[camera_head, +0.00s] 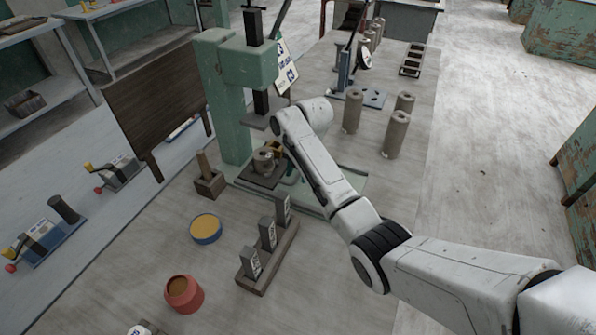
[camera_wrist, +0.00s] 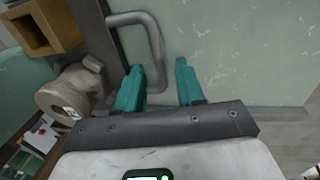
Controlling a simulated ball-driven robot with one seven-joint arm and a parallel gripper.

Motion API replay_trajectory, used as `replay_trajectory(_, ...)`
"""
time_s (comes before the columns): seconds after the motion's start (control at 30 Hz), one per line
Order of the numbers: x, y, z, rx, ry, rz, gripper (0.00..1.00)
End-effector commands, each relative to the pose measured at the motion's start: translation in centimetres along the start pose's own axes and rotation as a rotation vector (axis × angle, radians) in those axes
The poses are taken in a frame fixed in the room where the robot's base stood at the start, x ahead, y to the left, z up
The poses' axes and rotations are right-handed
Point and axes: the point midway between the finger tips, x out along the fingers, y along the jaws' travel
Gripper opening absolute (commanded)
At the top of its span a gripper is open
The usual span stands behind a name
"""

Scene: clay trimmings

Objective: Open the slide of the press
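The green press (camera_head: 226,105) stands on the table left of my arm in the head view. Its dark slide plate (camera_head: 247,181) lies low at the front, under the ram, with a round clay-coloured piece (camera_head: 263,160) on it. In the wrist view a grey bent bar handle (camera_wrist: 154,40) stands out beside a pale green surface. My gripper (camera_wrist: 159,68) has two teal fingers set apart, and the end of the handle bar shows between them. I cannot tell whether either finger touches it. In the head view my wrist link mostly hides the gripper (camera_head: 291,177).
A rack with several upright dark blocks (camera_head: 268,262), a blue-rimmed yellow tub (camera_head: 206,229) and a red pot (camera_head: 184,294) stand in front of the press. A wooden block holder (camera_head: 208,184) is at its left. Several clay cylinders (camera_head: 396,133) stand behind my arm.

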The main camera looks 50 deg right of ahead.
Motion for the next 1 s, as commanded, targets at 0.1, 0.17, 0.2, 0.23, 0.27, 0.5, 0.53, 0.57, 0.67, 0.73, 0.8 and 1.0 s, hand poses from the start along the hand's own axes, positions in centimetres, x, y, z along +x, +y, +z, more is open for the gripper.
replay_trajectory(0.1, -0.02, 0.0, 0.0, 0.0, 0.0, 0.0, 0.27)
replay_trajectory(0.17, -0.02, 0.0, 0.0, 0.0, 0.0, 0.0, 0.21)
replay_trajectory(0.2, -0.03, 0.0, 0.0, 0.0, 0.0, 0.0, 0.17)
replay_trajectory(0.23, -0.03, 0.0, 0.0, 0.0, 0.0, 0.0, 0.14)
replay_trajectory(0.27, -0.03, 0.0, 0.0, 0.0, 0.0, 0.0, 0.11)
replay_trajectory(0.5, -0.04, -0.01, 0.0, 0.0, 0.0, 0.0, 0.0)
replay_trajectory(0.53, -0.04, -0.01, 0.0, 0.0, 0.0, 0.0, 0.0)
replay_trajectory(0.57, -0.04, -0.01, 0.0, 0.0, 0.0, 0.0, 0.0)
replay_trajectory(0.67, -0.04, -0.01, 0.01, 0.0, 0.0, 0.0, 0.0)
replay_trajectory(0.73, -0.04, -0.01, 0.0, 0.0, 0.0, 0.0, 0.0)
replay_trajectory(0.8, -0.04, -0.01, 0.01, 0.0, 0.0, 0.0, 0.0)
replay_trajectory(1.0, -0.06, -0.02, 0.01, 0.001, 0.0, -0.001, 0.0)
